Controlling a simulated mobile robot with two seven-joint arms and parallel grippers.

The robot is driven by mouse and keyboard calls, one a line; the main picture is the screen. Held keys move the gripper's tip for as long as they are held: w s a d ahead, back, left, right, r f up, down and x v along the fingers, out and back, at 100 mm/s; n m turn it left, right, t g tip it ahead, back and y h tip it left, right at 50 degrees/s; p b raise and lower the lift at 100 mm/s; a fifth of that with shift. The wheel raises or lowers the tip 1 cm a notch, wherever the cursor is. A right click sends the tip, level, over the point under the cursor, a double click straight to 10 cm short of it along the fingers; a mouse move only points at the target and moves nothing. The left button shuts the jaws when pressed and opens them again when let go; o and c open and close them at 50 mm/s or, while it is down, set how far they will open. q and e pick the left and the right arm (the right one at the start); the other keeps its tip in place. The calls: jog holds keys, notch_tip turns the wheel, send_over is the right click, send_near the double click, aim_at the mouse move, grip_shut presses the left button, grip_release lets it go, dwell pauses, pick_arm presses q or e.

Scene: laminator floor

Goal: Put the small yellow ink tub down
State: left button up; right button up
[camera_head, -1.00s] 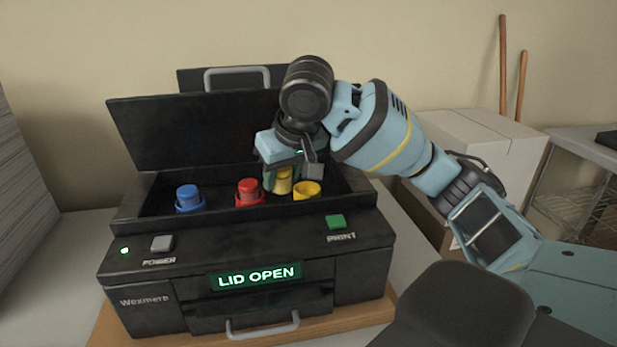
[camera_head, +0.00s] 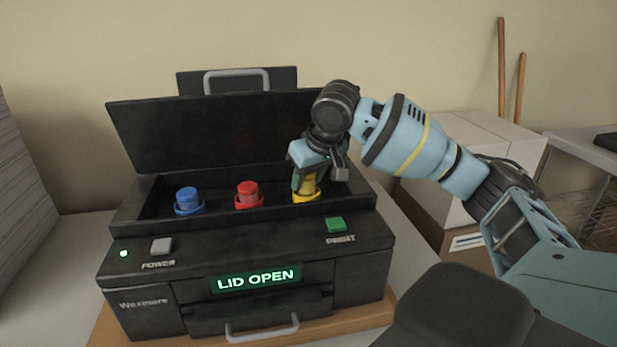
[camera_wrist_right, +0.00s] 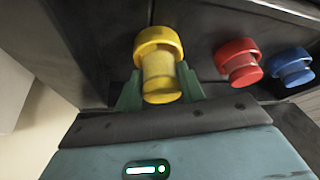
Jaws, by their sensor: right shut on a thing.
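The small yellow ink tub (camera_head: 307,183) is in my right gripper (camera_head: 305,182), at the yellow ring (camera_head: 306,197) on the right of the printer's open bay. In the right wrist view the tub (camera_wrist_right: 161,80) sits between the two green fingers of the right gripper (camera_wrist_right: 161,92), with the yellow ring (camera_wrist_right: 159,38) just beyond it. The tub looks upright and in line with the ring; I cannot tell how deep it sits. My left gripper is not in view.
A blue tub (camera_head: 187,197) and a red tub (camera_head: 248,192) stand in their rings to the left. The black printer lid (camera_head: 200,130) is raised behind. The display (camera_head: 256,279) reads LID OPEN.

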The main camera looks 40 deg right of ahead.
jog(key=shift+f, duration=0.55)
jog(key=shift+s+f, duration=0.1)
jog(key=shift+f, duration=0.1)
jog(key=o, duration=0.8)
jog(key=shift+a, duration=0.1)
jog(key=shift+o, duration=1.2)
jog(key=shift+f, duration=0.25)
jog(key=shift+r, duration=0.55)
jog(key=shift+o, duration=0.2)
jog(key=v, duration=1.2)
jog(key=shift+r, duration=0.4)
